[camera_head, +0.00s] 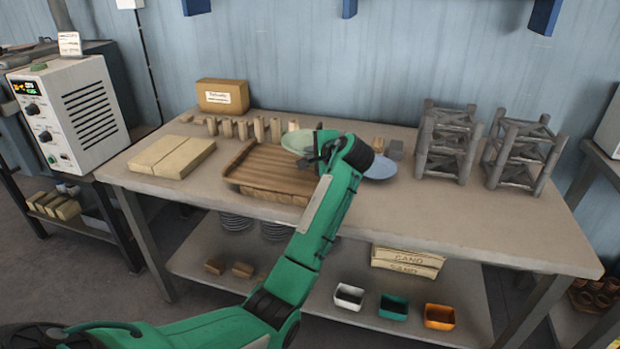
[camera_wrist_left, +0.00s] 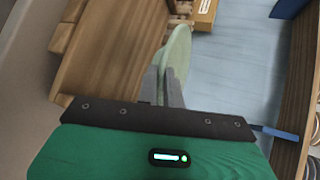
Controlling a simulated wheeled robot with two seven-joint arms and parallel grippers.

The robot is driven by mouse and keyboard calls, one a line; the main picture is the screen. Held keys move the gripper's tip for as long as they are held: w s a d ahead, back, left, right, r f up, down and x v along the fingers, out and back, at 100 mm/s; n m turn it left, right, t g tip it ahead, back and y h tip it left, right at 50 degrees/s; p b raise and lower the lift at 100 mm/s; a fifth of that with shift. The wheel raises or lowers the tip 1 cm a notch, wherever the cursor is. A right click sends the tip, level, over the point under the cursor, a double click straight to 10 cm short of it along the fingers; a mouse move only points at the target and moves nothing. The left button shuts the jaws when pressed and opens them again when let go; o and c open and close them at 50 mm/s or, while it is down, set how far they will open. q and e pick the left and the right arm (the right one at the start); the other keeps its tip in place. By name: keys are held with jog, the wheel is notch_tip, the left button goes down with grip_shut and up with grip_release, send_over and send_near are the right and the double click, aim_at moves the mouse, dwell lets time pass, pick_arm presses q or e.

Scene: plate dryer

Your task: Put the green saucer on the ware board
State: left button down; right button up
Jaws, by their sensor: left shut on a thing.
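The green saucer (camera_head: 296,141) is pale green and round. My left gripper (camera_head: 318,152) is shut on its edge and holds it over the back right part of the ware board. In the left wrist view the saucer (camera_wrist_left: 178,52) stands nearly edge-on between the grey fingers (camera_wrist_left: 165,88). The ware board (camera_head: 262,180) is a brown slatted wooden board in the middle of the table; it also shows in the left wrist view (camera_wrist_left: 120,48). My left arm hides its right side. I cannot tell whether the saucer touches the board. My right gripper is not in view.
A pale blue plate (camera_head: 381,168) lies right of the board, partly behind my arm. Small wooden blocks (camera_head: 243,130) line the back. A cardboard box (camera_head: 222,96) and pale slabs (camera_head: 172,157) are left. Two grey racks (camera_head: 447,142) stand right. The table's front right is clear.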

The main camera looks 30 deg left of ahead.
aim_at(311, 188)
pick_arm(q)
notch_tip(311, 188, down, 8)
jog(key=shift+r, duration=0.15)
jog(key=shift+f, duration=0.2)
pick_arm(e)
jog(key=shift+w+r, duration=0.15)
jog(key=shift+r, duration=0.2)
pick_arm(q)
jog(key=c, duration=1.8)
grip_release()
jog(key=shift+f, duration=0.15)
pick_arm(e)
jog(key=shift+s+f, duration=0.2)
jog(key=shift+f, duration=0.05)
